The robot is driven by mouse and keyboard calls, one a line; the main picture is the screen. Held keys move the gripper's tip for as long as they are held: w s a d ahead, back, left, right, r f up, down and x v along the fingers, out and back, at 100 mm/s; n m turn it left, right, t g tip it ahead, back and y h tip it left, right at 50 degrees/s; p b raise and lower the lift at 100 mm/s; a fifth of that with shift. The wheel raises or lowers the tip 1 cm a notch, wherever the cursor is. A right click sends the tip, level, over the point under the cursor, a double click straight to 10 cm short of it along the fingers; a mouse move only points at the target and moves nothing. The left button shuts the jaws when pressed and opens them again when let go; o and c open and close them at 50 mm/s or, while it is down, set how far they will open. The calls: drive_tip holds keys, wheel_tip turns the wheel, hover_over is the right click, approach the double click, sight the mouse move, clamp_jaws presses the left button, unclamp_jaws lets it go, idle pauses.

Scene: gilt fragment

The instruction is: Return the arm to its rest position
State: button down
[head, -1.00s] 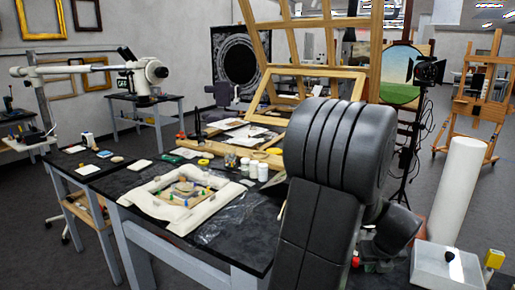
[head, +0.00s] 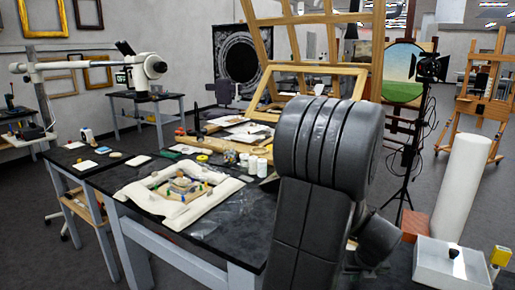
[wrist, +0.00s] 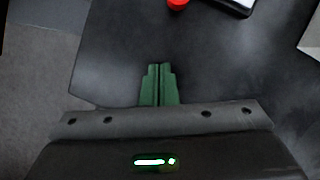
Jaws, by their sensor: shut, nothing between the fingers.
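My gripper (wrist: 158,70) shows in the wrist view as two green fingers, shut together with nothing between them. It is over a dark, bare surface (wrist: 105,55). My dark arm links fill the right-centre of the head view, and the gripper itself cannot be seen there. The links hide part of the black worktable (head: 225,230).
A frame in white padding (head: 150,210) lies on the worktable, with white jars (head: 262,168) behind it. A white cylinder (head: 461,190), an orange block (head: 415,224) and a pale box (head: 450,263) stand right of my arm. A red object (wrist: 178,3) shows in the wrist view.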

drive_tip(key=s+a+b, duration=0.2)
drive_tip(key=s+a, duration=0.1)
drive_tip(key=s, duration=0.5)
drive_tip(key=s+r+n+p, duration=0.1)
drive_tip(key=s+r, duration=0.2)
drive_tip(key=r, duration=0.6)
drive_tip(key=shift+s+r+p, duration=0.15)
drive_tip(key=shift+r+p, duration=0.05)
drive_tip(key=shift+p, duration=0.1)
drive_tip(key=shift+a, duration=0.15)
